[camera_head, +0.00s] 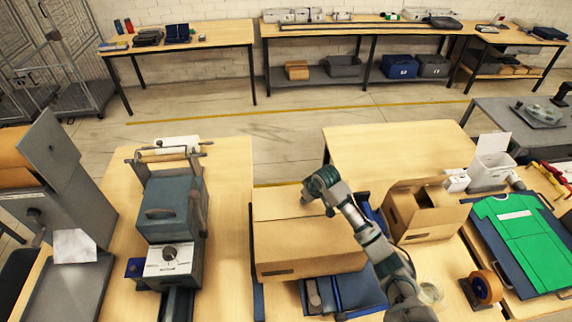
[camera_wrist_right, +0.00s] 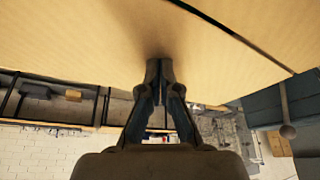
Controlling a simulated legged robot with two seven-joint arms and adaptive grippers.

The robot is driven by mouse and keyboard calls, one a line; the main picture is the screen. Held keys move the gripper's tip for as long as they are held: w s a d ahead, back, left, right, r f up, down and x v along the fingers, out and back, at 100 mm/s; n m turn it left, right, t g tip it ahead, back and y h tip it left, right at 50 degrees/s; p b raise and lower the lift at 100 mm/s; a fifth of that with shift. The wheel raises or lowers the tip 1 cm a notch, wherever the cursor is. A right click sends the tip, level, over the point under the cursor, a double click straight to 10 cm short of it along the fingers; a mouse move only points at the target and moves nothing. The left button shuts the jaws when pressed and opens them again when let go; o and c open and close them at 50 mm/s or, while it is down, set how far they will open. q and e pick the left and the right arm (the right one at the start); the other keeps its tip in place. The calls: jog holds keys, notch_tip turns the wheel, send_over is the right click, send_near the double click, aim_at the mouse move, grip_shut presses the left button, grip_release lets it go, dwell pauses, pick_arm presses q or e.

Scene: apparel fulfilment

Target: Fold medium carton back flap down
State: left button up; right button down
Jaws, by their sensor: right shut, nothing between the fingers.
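A brown carton (camera_head: 300,250) stands on the middle table, with a broad brown panel across its top. My right arm reaches over it from the lower right. My right gripper (camera_head: 306,197) is at the carton's far side, near the back edge of the top. In the right wrist view my right gripper (camera_wrist_right: 160,68) is shut and empty, its fingertips at or very near a tan surface (camera_wrist_right: 80,35), which looks like the carton. Whether they touch cannot be told. The arm hides part of the carton's right side. My left gripper is not in view.
A smaller open carton (camera_head: 425,215) stands to the right. Blue items (camera_head: 355,290) lie in front of and beside the brown carton. A blue machine (camera_head: 172,205) stands left. A tape dispenser (camera_head: 484,287) and green shirt (camera_head: 525,230) are at the right.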

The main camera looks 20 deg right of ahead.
notch_tip(320, 180, up, 9)
dwell(0.4)
jog(key=shift+s, duration=0.1)
dwell(0.3)
